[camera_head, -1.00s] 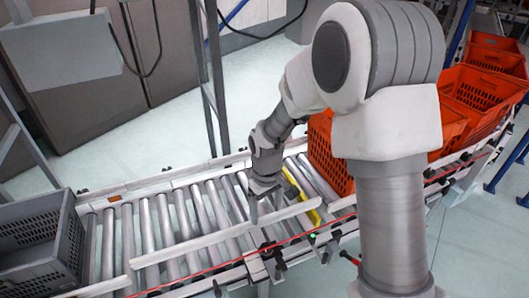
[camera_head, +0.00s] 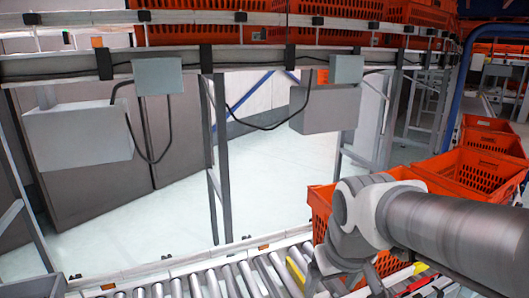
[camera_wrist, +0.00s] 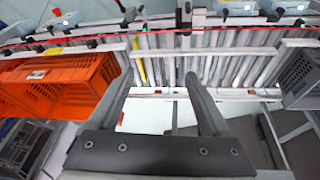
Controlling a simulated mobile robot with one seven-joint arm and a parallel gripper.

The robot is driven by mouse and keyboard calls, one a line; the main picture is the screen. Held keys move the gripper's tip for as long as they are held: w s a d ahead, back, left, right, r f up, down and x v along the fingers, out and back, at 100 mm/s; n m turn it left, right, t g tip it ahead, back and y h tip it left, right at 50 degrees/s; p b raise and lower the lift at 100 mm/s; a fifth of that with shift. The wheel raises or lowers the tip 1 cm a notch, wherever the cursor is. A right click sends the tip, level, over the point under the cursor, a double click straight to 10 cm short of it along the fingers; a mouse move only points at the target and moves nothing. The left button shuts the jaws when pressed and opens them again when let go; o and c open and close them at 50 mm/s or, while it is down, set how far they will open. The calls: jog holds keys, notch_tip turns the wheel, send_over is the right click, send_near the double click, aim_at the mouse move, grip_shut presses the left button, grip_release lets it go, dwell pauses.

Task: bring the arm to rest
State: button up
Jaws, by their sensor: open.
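My gripper (camera_wrist: 157,82) is open and empty in the wrist view. Its two dark fingers are spread apart, with the roller conveyor (camera_wrist: 215,68) beyond them. In the head view my arm reaches in from the right, and the gripper end is low in the picture, partly cut off by the bottom edge. An orange tote (camera_head: 320,208) stands on the conveyor partly behind my arm; an orange tote (camera_wrist: 85,80) also shows left of the fingers in the wrist view.
A grey crate (camera_wrist: 300,77) is at the right of the wrist view. A yellow strip (camera_head: 295,270) crosses the rollers. More orange totes (camera_head: 490,172) stand at the right, and others (camera_head: 172,36) on an upper conveyor. Grey boxes (camera_head: 78,135) hang beneath it.

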jog(key=s+d+r+m+t, duration=0.2)
jog(key=s+d+r, duration=0.1)
jog(key=s, duration=0.5)
notch_tip(320, 180, up, 14)
jog(key=p, duration=1.4)
jog(key=shift+a+r, duration=0.2)
jog(key=shift+r, duration=0.05)
jog(key=shift+c, duration=0.4)
jog(key=c, duration=0.4)
jog(key=shift+a, duration=0.2)
jog(key=shift+c, duration=0.2)
